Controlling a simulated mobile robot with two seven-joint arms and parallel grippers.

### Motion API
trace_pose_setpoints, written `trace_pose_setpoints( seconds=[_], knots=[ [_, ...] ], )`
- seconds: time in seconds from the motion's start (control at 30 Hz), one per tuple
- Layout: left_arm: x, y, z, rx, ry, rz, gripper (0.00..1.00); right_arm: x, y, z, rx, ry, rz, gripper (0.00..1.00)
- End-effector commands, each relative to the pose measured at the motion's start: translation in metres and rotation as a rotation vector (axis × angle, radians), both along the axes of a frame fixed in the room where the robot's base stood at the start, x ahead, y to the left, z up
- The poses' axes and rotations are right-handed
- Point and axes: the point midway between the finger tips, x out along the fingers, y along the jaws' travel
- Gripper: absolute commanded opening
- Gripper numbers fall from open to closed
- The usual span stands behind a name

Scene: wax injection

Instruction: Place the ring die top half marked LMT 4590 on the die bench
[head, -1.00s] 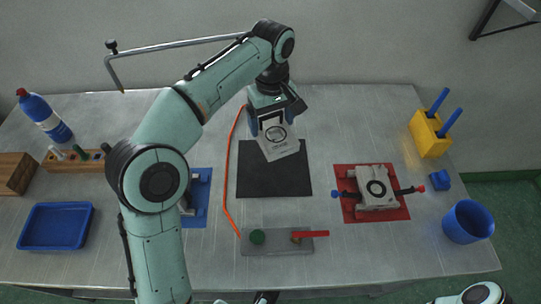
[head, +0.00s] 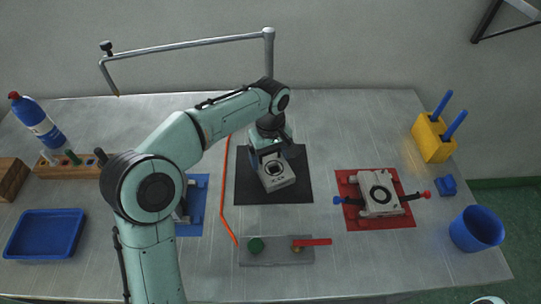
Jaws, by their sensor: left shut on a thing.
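The ring die top half (head: 277,181) is a light grey block with a round dark opening and small dark markings too small to read. My left gripper (head: 268,157) is shut on its far edge and holds it over the black mat (head: 297,194) in the middle of the table. I cannot tell whether the block touches the mat. Another grey die piece with a dark ring (head: 380,196) lies on the red mat (head: 352,218) to the right. My right gripper is not in view.
A grey panel with a green knob and red lever (head: 278,251) lies in front of the black mat. An orange cord (head: 224,190) runs along its left. A blue mat (head: 190,222) is partly behind my left arm. A yellow holder (head: 432,140) and blue cup (head: 475,229) stand at right.

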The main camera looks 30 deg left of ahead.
Motion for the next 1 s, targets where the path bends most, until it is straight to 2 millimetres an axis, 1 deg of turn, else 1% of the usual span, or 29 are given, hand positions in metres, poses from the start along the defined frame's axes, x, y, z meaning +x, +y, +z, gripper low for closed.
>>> trace_pose_setpoints(
  seconds=[0.1, 0.27, 0.3, 0.53, 0.67, 0.77, 1.0],
  knots=[
    [0.001, 0.000, 0.003, -0.001, -0.004, 0.000, 0.24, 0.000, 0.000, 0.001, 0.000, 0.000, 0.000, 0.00],
    [0.000, -0.001, -0.001, 0.000, -0.004, 0.000, 0.24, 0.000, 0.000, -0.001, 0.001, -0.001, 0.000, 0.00],
    [0.000, 0.000, -0.002, 0.000, 0.000, 0.000, 1.00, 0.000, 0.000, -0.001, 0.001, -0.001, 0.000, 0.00],
    [0.000, 0.000, -0.001, 0.000, 0.000, 0.000, 1.00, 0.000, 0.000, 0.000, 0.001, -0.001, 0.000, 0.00],
    [0.001, 0.000, 0.007, 0.000, -0.002, 0.000, 1.00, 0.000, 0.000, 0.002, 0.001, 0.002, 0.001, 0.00],
    [0.001, 0.000, 0.023, 0.000, -0.004, 0.001, 1.00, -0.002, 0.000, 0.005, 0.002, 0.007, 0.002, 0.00],
    [0.001, -0.001, 0.077, -0.002, -0.006, 0.000, 1.00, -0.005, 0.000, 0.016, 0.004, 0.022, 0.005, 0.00]
  ],
)
